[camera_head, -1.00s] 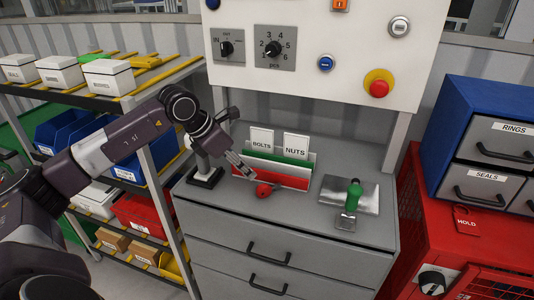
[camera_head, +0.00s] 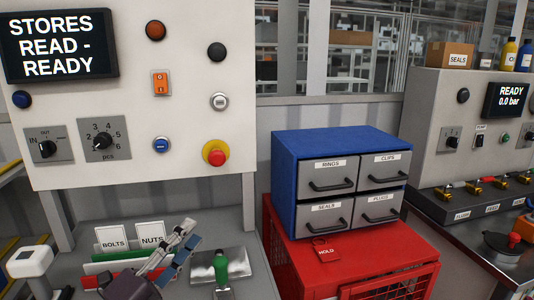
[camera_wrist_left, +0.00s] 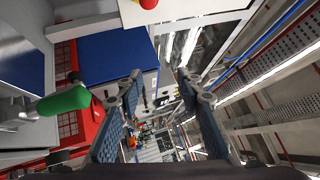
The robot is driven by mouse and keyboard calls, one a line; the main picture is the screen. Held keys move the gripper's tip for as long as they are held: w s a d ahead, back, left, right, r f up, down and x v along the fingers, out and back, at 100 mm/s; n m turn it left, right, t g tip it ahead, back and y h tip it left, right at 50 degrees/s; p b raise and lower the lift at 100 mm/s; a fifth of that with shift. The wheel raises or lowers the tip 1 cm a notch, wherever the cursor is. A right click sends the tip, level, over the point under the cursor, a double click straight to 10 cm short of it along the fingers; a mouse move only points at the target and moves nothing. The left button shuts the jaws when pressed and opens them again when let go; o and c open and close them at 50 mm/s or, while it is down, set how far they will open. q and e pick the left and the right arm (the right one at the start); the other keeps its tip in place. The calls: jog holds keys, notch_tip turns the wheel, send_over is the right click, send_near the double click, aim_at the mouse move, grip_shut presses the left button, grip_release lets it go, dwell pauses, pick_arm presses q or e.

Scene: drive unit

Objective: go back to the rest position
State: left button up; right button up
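My left gripper (camera_head: 186,234) reaches up from the bottom of the head view, over the grey cabinet top. In the left wrist view its two fingers (camera_wrist_left: 160,80) stand well apart with nothing between them. In the head view it covers part of the card holder (camera_head: 98,268) with the BOLTS card (camera_head: 111,239) and NUTS card (camera_head: 150,234). A green-handled tool (camera_head: 220,266) stands just right of the gripper; its green handle also shows in the left wrist view (camera_wrist_left: 64,102). My right gripper is not in view.
The white control panel (camera_head: 190,120) with knobs and buttons rises behind the cabinet. A red cabinet (camera_head: 350,262) with a blue drawer unit (camera_head: 335,143) stands to the right. A second station (camera_head: 432,135) is at the far right. A white device (camera_head: 28,263) is at lower left.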

pick_arm(q)
jog(key=s+a+f+n+g+y, duration=0.2)
jog(key=s+a+f+n+y, duration=0.15)
jog(key=f+n, duration=0.3)
jog(key=s+a+f+n+g+y, duration=0.2)
jog(key=a+f+n+y, duration=0.1)
jog(key=f+n+y, duration=0.4)
jog(key=s+a+f+n+g+y, duration=0.1)
jog(key=s+a+f+n+y, duration=0.2)
jog(key=f+n, duration=0.4)
jog(key=s+d+f+n+g+h, duration=0.1)
jog(key=s+d+f+g+h, duration=0.15)
jog(key=s+f+g, duration=0.55)
jog(key=s+d+f+n+g+h, duration=0.1)
jog(key=s+d+f+n+g, duration=0.15)
jog(key=s+f, duration=1)
jog(key=f, duration=0.9)
jog(key=s+f, duration=0.3)
jog(key=f, duration=0.9)
jog(key=s+a+f+m+g, duration=0.1)
jog(key=s+a+f+g, duration=0.1)
jog(key=s+f, duration=1.3)
jog(key=shift+s+f+y, duration=0.15)
jog(key=shift+s+y, duration=0.15)
jog(key=shift+s, duration=0.7)
